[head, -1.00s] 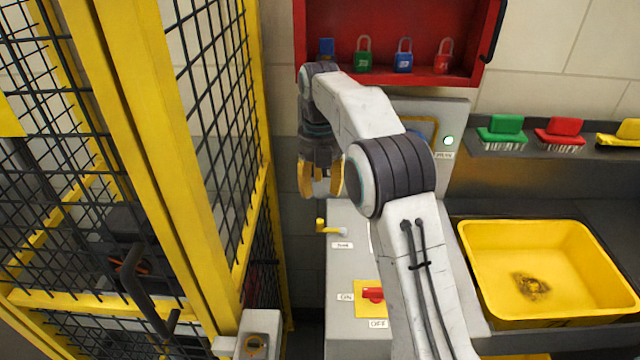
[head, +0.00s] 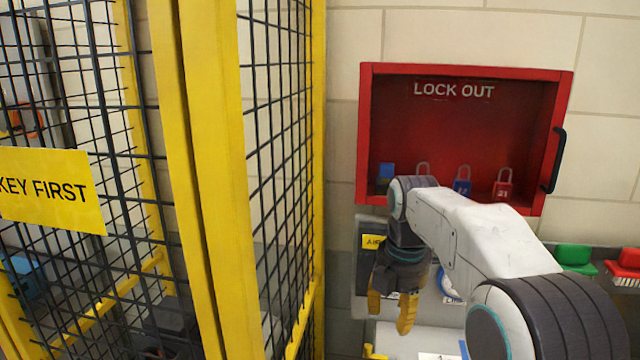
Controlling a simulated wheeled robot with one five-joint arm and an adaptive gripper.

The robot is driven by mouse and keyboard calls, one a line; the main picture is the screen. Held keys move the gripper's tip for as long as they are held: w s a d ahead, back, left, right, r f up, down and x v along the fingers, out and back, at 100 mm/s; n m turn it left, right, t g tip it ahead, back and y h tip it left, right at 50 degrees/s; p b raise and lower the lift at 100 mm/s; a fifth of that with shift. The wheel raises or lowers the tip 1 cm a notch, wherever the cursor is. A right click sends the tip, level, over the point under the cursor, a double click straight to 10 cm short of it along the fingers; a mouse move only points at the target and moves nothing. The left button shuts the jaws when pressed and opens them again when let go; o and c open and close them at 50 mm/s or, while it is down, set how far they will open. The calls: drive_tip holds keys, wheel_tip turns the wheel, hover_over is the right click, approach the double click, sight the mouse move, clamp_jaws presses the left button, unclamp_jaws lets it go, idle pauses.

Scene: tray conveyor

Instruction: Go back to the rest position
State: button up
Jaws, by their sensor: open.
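My gripper (head: 391,308) hangs at the end of my arm with its yellow fingers pointing down. It is open, and I see nothing between the fingers. It is in front of the grey panel (head: 368,280), below the red lock-out box (head: 455,70) on the wall. My arm reaches in from the lower right and covers part of the panel and of the box's lower edge.
In the box stand a blue padlock (head: 462,187), a red padlock (head: 503,190) and a blue item (head: 385,176). A yellow-framed mesh fence (head: 205,180) with a yellow sign (head: 50,190) fills the left. Green (head: 575,256) and red (head: 628,260) brushes sit at the right.

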drive_tip(key=s+d+f+m+t, duration=0.1)
drive_tip(key=s+d+f+m, duration=0.1)
drive_tip(key=s+m, duration=0.8)
drive_tip(key=s+d+f+m+t, duration=0.2)
drive_tip(key=s+m, duration=0.9)
drive_tip(key=s, duration=0.4)
drive_tip(key=shift+s, duration=0.15)
